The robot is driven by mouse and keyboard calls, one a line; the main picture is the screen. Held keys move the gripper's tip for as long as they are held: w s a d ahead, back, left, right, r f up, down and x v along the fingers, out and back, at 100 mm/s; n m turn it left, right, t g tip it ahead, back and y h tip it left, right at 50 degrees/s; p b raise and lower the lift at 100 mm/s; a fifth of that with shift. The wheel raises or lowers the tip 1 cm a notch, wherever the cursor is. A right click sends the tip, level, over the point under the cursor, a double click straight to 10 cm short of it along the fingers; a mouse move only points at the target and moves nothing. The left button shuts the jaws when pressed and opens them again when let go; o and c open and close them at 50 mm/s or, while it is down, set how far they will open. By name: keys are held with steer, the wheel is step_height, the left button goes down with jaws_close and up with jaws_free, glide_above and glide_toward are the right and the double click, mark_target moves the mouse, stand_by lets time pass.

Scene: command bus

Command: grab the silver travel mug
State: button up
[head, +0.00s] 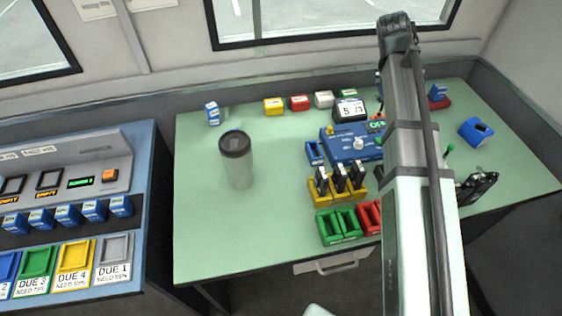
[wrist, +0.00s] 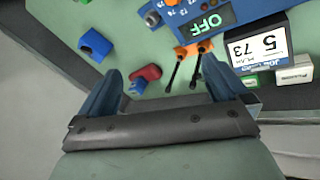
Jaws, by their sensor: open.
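The silver travel mug (head: 239,170) stands upright on the green table in the head view, left of the middle, with a dark lid on top. It does not show in the wrist view. My gripper (wrist: 160,78) is open in the wrist view, with its two blue-grey fingers spread and no object held between them. It is over the far right part of the table, well away from the mug. In the head view my arm hides most of the gripper.
The green table (head: 205,240) is clear around the mug; a small blue-and-white box (head: 212,113) stands behind it. Right of it are a yellow holder (head: 325,195) with black items, green trays (head: 338,226) and a blue device (head: 350,148). A blue console (head: 75,190) stands left.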

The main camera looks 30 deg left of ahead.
steer(key=s+a+r+n+y, duration=0.15)
steer(key=s+a+n, duration=0.25)
steer(key=s+a, duration=0.6)
steer(key=n+g+y, duration=0.3)
steer(key=n+g, duration=0.1)
steer(key=n, duration=0.6)
glide_toward(234, 142)
steer(key=shift+f, duration=0.2)
steer(key=f, duration=0.7)
steer(key=shift+s+a, duration=0.1)
steer(key=shift+a, duration=0.3)
steer(key=shift+w+a+f, duration=0.1)
steer(key=shift+a+f, duration=0.1)
steer(key=shift+f, duration=1.4)
steer(key=shift+w+a+f, duration=0.1)
steer(key=shift+a+f, duration=0.1)
steer(key=shift+f, duration=1.45)
steer(key=c, duration=1.3)
